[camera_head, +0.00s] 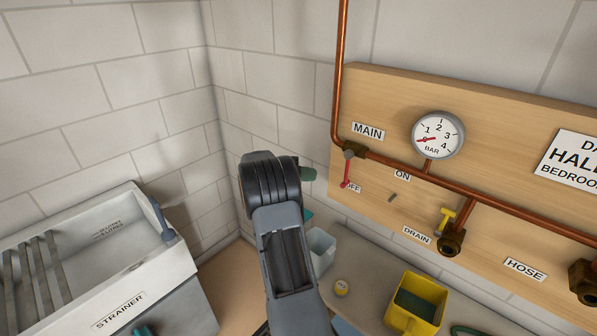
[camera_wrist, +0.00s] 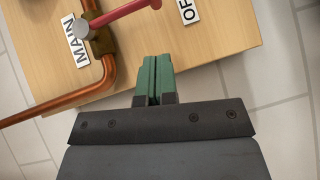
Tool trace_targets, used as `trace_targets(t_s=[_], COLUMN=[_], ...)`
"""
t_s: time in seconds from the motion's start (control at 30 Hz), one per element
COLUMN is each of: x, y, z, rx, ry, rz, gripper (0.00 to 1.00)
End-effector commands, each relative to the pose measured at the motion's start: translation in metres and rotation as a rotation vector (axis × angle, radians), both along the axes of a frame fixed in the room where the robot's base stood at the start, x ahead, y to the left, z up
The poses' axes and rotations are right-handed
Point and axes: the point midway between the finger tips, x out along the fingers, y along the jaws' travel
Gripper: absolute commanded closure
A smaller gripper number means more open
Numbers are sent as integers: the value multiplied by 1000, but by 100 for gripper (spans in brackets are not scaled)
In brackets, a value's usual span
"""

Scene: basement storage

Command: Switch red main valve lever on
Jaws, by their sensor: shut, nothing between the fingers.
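The red main valve lever (camera_head: 346,172) is on the copper pipe under the MAIN label (camera_head: 368,131) in the head view. It hangs downward with its tip by the OFF label (camera_head: 353,188); the ON label (camera_head: 402,175) is to its right. In the wrist view the lever (camera_wrist: 128,14) runs from its grey pivot toward the OFF label (camera_wrist: 188,10). My gripper (camera_head: 307,174) is left of the lever in the head view. Its green fingers (camera_wrist: 154,80) are shut together and empty, apart from the lever in the wrist view.
A pressure gauge (camera_head: 438,135), a yellow drain lever (camera_head: 447,218) and a hose valve (camera_head: 586,280) are on the wooden board (camera_head: 480,120). A yellow bin (camera_head: 420,312) stands below. A white STRAINER box (camera_head: 150,285) is at left.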

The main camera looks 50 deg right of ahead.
Motion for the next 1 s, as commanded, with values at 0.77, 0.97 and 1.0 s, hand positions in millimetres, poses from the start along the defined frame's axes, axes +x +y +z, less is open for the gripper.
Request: trace_targets(t_s=[0.77,0.97,1.0], x=[-66,-66,-66], y=[-26,-26,-26], z=[-13,-13,-13], rx=[1,1,1], ry=[-1,-1,-1], rz=[0,0,0], gripper=[100,100,100])
